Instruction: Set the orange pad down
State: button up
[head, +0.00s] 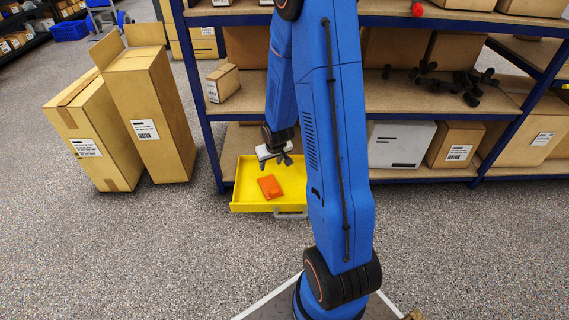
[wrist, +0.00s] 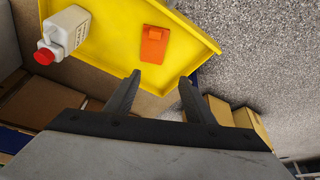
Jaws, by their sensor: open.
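The orange pad (head: 270,187) lies flat in the yellow tray (head: 244,174), left of the tray's middle in the head view. In the wrist view the pad (wrist: 154,44) shows a small raised block on its face and rests on the tray's yellow floor. My gripper (head: 277,160) is over the back of the tray, apart from the pad. In the wrist view my gripper (wrist: 158,86) is open, its two fingers spread with nothing between them. The pad lies beyond the fingertips there.
A white bottle with a red cap (wrist: 62,35) is at the tray's left in the wrist view. Blue-framed shelves (head: 205,120) with cartons stand behind. Two tall cartons (head: 150,110) stand on the floor at left. The floor before the tray (head: 150,250) is clear.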

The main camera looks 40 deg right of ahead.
jog(key=s+a+f+v, duration=0.1)
jog(key=a+v, duration=0.2)
jog(key=v, duration=0.9)
jog(key=a+v, duration=0.3)
jog(key=v, duration=1)
jog(key=s+a+r, duration=0.2)
jog(key=s+r, duration=0.1)
jog(key=s, duration=0.3)
jog(key=s+a+r+n, duration=0.1)
jog(key=s+r, duration=0.2)
jog(key=s, duration=0.4)
jog(key=s+a+r+y, duration=0.1)
jog(key=s+a+r, duration=0.1)
jog(key=s+r, duration=0.2)
jog(key=s, duration=0.2)
jog(key=shift+s+a+n, duration=0.35)
jog(key=shift+a+n, duration=0.05)
